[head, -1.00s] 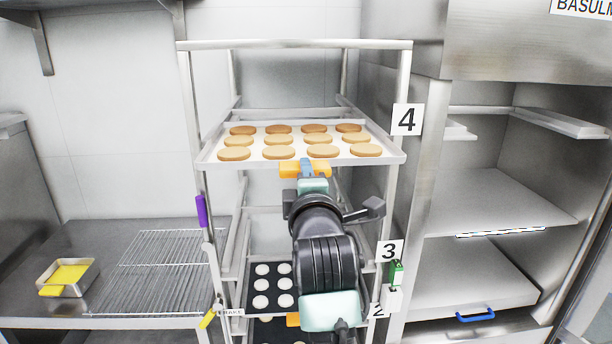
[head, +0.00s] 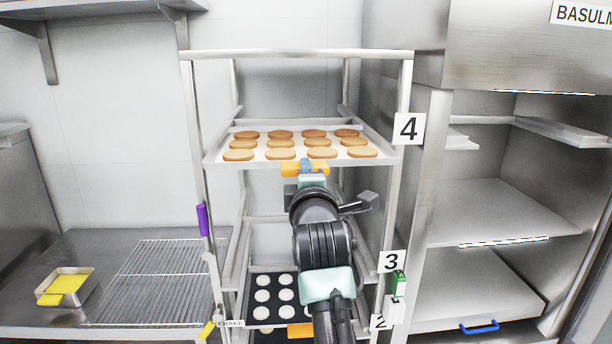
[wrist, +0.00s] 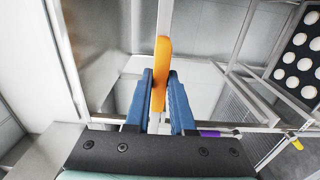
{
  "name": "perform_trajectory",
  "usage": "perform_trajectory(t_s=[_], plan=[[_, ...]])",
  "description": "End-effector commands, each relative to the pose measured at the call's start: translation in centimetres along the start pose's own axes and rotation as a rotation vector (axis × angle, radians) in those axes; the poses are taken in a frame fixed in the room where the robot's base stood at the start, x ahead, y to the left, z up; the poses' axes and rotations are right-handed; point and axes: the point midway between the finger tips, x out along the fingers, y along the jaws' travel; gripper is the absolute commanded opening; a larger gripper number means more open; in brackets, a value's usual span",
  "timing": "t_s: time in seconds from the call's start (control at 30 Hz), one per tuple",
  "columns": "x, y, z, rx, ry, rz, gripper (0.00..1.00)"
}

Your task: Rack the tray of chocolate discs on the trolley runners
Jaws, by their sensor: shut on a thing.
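A pale tray (head: 225,161) carries rows of round golden-brown discs (head: 281,154). It sits at the upper level of the metal trolley (head: 300,54), beside the label 4, with its front edge near the front posts. I cannot tell whether it rests on the runners. An orange handle (head: 291,169) is at the middle of its front edge. My gripper (head: 306,169) is shut on this handle from the front. In the wrist view, the blue fingers (wrist: 160,95) clamp the orange handle (wrist: 161,65); the discs do not show there.
Dark trays with white discs (head: 262,295) sit lower in the trolley, partly behind my arm. A bench at left holds a wire rack (head: 150,280) and a small pan with yellow contents (head: 67,284). An open steel cabinet (head: 490,220) stands at right.

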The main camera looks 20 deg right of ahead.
Motion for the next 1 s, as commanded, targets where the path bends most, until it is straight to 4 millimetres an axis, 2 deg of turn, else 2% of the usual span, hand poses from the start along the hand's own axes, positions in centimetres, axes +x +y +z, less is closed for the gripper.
perform_trajectory(t_s=[0.23, 0.73, 1.0], plan=[[0.3, 0.2, 0.0, -0.001, 0.0, 0.007, 0.0], [3.8, 0.0, -0.1, 0.0, 0.001, 0.007, 0.0], [4.5, 0.0, 0.0, 0.0, 0.001, 0.008, 0.0]])
